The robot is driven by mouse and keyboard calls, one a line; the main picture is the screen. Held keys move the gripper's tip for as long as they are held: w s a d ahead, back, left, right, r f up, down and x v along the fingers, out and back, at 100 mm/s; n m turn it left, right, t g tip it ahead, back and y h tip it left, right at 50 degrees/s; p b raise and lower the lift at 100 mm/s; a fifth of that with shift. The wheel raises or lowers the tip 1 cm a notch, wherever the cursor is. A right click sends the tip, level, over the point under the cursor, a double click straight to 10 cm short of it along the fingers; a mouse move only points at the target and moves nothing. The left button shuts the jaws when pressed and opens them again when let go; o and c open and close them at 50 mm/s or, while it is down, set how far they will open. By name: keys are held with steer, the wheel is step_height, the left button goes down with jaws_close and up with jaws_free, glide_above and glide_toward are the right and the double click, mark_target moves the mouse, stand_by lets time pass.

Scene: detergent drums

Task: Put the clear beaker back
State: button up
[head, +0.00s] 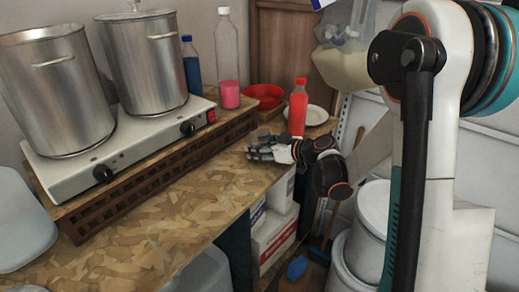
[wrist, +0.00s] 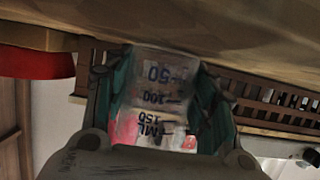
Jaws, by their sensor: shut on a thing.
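The clear beaker (wrist: 158,98) with dark volume markings is between the two fingers of my gripper (wrist: 160,75) in the wrist view, where the picture is upside down. The fingers are shut on its sides. Reddish colour shows through the clear wall; I cannot tell whether it is content or background. In the head view my gripper (head: 265,150) is low over the right part of the wooden bench (head: 150,235), near its front edge. The beaker cannot be made out there. I cannot tell whether it touches the bench.
A red bottle (head: 298,107) stands just behind my gripper, with a white plate (head: 317,115) and red bowl (head: 264,91) nearby. A slatted wooden rack (head: 150,180) carries a hotplate (head: 58,178) with two steel pots. A bottle with pink liquid (head: 229,94) stands behind. Bare bench lies front left.

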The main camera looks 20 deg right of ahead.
steer(key=shift+f, duration=0.1)
steer(key=o, duration=1.2)
steer(key=shift+c, duration=0.2)
steer(key=shift+s+d+r, duration=0.2)
steer(key=shift+r, duration=0.05)
steer(key=p+v, duration=0.3)
steer(key=v, duration=0.8)
steer(key=shift+s+d+r, duration=0.1)
steer(key=shift+s, duration=0.05)
